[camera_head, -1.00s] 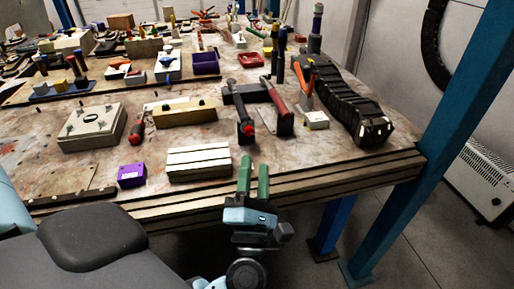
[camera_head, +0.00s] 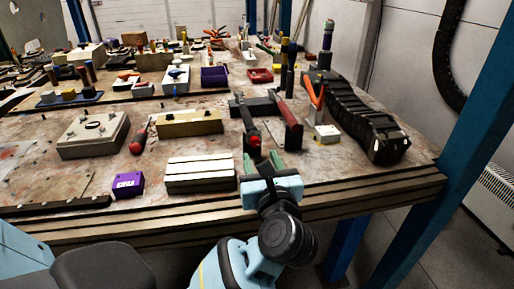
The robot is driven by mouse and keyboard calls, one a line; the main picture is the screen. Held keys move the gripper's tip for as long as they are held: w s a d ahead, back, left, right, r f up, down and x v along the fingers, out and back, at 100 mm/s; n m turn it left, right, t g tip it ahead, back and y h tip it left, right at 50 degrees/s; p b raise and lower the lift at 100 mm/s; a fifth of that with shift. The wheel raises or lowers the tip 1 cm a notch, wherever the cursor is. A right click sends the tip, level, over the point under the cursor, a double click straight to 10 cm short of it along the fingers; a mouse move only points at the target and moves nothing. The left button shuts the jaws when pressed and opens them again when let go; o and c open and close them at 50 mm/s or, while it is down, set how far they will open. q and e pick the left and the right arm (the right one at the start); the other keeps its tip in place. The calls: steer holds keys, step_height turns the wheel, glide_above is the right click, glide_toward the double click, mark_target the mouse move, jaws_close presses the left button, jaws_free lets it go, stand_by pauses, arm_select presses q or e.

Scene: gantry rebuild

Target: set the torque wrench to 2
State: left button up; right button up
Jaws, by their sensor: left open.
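A dark long tool with a red end (camera_head: 243,113), which looks like the torque wrench, rests on a dark stand (camera_head: 267,104) near the right front of the workbench. Its setting marks are too small to read. My left gripper (camera_head: 263,163) has green fingers, spread apart and empty, pointing away from me over the front edge of the bench. The fingertips are just in front of the near red end of the tool; I cannot tell whether they touch it. My right gripper is not in view.
A second, red-handled tool (camera_head: 283,110) lies beside it on the stand. Orange-handled pliers (camera_head: 317,94) and a small white block (camera_head: 327,134) are to the right, with a black cable chain (camera_head: 365,122) beyond. A slatted pale block (camera_head: 200,174) and a purple box (camera_head: 127,184) lie left.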

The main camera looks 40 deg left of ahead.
mark_target(256, 144)
arm_select(q)
steer(key=x, duration=0.4)
steer(key=shift+w+a, duration=0.4)
steer(key=shift+a, duration=0.05)
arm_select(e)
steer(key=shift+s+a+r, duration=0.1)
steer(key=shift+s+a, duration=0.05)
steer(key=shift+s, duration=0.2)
arm_select(q)
steer(key=shift+c, duration=0.4)
